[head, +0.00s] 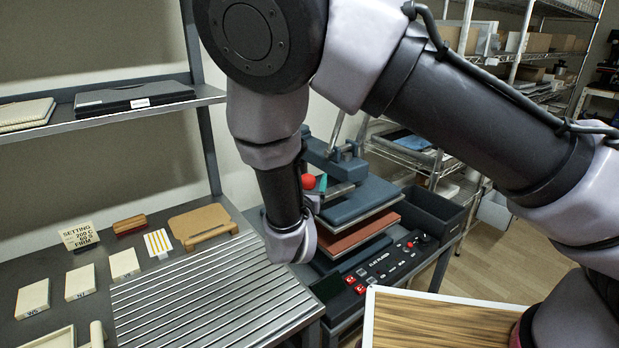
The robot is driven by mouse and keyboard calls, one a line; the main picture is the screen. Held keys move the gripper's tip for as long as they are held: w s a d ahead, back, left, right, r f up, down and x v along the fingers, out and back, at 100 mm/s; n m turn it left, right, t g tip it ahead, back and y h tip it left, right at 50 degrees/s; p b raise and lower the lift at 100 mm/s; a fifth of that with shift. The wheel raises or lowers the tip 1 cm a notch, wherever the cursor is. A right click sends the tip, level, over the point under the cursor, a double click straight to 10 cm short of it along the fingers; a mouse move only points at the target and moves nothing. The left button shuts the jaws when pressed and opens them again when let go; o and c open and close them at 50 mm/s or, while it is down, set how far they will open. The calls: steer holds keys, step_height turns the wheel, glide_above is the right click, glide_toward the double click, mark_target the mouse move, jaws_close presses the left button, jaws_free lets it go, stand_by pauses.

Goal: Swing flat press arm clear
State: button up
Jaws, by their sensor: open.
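The flat press stands on the bench right of centre. Its dark blue-grey upper plate (357,202) sits raised above a reddish-brown plate (357,235), with a visible gap between them. A red knob (308,181) and a small teal part show at the left of the upper plate, beside my wrist. My gripper (328,192) is by this left edge, open and partly hidden behind my wrist. I cannot tell whether it touches the press arm or its handle. My forearm hides part of the press's back.
The control panel (390,262) with red buttons lies in front of the plates. A dark bin (432,211) stands right of the press. A ribbed metal tray (205,290) fills the bench to the left. A wood-grain board (450,320) is at the lower right.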

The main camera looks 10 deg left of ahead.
steer(key=shift+w, duration=0.75)
jaws_close()
